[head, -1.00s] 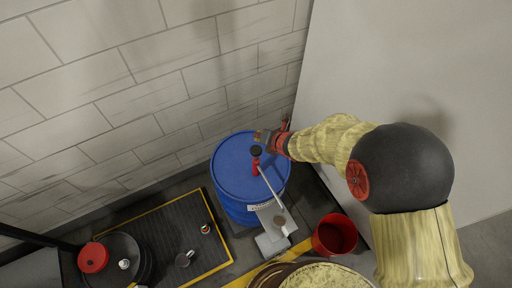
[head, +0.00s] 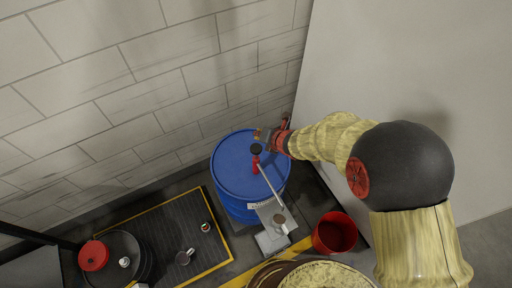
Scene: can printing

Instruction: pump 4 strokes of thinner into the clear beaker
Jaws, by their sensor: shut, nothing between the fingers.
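A blue drum (head: 232,178) stands by the tiled wall. A pump with a black knob (head: 256,149) and a red body (head: 256,163) rises from its top, and a pale spout tube (head: 270,184) slopes down toward the front right. A small cup-like vessel (head: 279,219) stands on a grey stand (head: 268,238) near the tube's end; I cannot tell whether it is the clear beaker or what it holds. My gripper (head: 260,135) is shut and empty, just above and behind the black knob. Whether it touches the knob is unclear.
A red bucket (head: 335,233) stands right of the stand. A black mat with yellow edges (head: 150,225) holds a metal mug (head: 184,257) and a small can (head: 206,227). A red-lidded container (head: 94,256) is at lower left. A pale panel (head: 400,60) lies behind my arm.

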